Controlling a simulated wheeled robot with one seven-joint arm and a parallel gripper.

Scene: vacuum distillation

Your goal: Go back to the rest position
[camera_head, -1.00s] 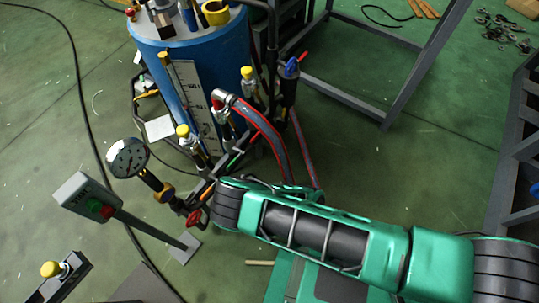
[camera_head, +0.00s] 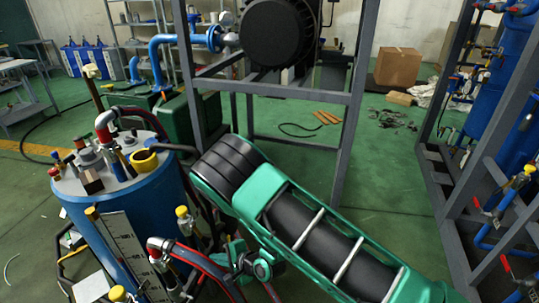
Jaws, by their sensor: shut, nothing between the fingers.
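My green and black arm (camera_head: 315,230) runs from the bottom right up to a black ribbed joint (camera_head: 232,165) near the picture's middle. A smaller green part of my arm (camera_head: 262,268) shows below that joint, next to the red and grey hoses. I cannot make out any gripper fingers there, and nothing held is visible.
A blue vessel (camera_head: 165,195) with fittings, a scale and hoses stands close on the left. A grey frame (camera_head: 345,150) rises behind my arm. A rack (camera_head: 445,205) with blue pipework is at right. Green floor (camera_head: 385,180) lies clear between frame and rack.

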